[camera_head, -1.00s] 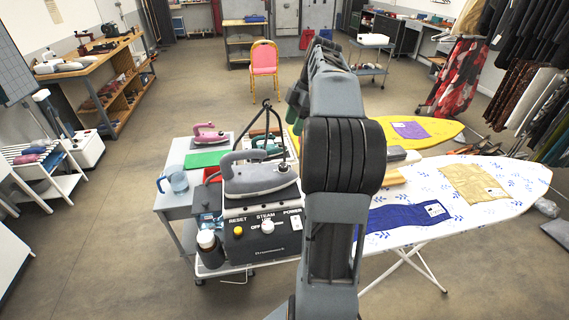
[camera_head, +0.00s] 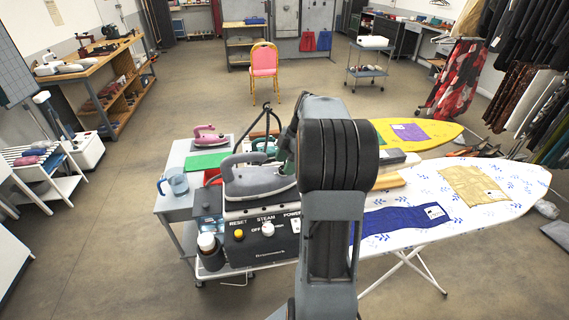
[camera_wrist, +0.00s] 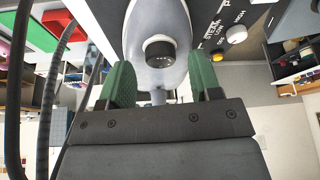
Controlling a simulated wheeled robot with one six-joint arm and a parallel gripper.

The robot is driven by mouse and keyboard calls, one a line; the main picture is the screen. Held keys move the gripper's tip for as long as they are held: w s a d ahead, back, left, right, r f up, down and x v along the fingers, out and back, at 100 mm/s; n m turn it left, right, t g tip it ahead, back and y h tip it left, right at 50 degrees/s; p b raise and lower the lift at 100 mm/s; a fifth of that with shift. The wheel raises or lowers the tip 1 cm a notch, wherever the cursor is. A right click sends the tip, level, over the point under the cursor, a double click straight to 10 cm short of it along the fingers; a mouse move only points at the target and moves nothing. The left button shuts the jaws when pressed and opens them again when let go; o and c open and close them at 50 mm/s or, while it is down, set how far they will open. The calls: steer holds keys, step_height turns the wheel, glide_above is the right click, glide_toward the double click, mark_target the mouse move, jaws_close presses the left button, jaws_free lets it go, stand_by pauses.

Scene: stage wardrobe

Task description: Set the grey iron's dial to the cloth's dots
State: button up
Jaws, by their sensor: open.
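The grey iron (camera_head: 258,178) rests on top of the steam station at the front of the trolley. In the wrist view, its black dial (camera_wrist: 160,50) sits on the iron's grey body (camera_wrist: 152,20); the dial's markings are too small to read. My gripper (camera_wrist: 161,78) is open, its two green fingers standing on either side of the dial, apart from it. In the head view my arm hides most of the gripper. A blue cloth (camera_head: 392,224) and a gold cloth (camera_head: 470,186), each with a small white label, lie on the patterned ironing board (camera_head: 510,205). The label dots are unreadable.
The steam station (camera_head: 262,246) has knobs and buttons on its front. A pink iron (camera_head: 208,136), a green mat (camera_head: 206,160) and a clear jug (camera_head: 175,183) are on the trolley beside it. A black hose (camera_wrist: 48,80) runs at the wrist view's left.

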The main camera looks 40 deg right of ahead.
steer(key=shift+a+f, duration=0.2)
steer(key=shift+f, duration=0.25)
steer(key=shift+c, duration=0.4)
steer(key=c, duration=0.7)
steer(key=shift+a, duration=0.15)
steer(key=shift+c, duration=0.8)
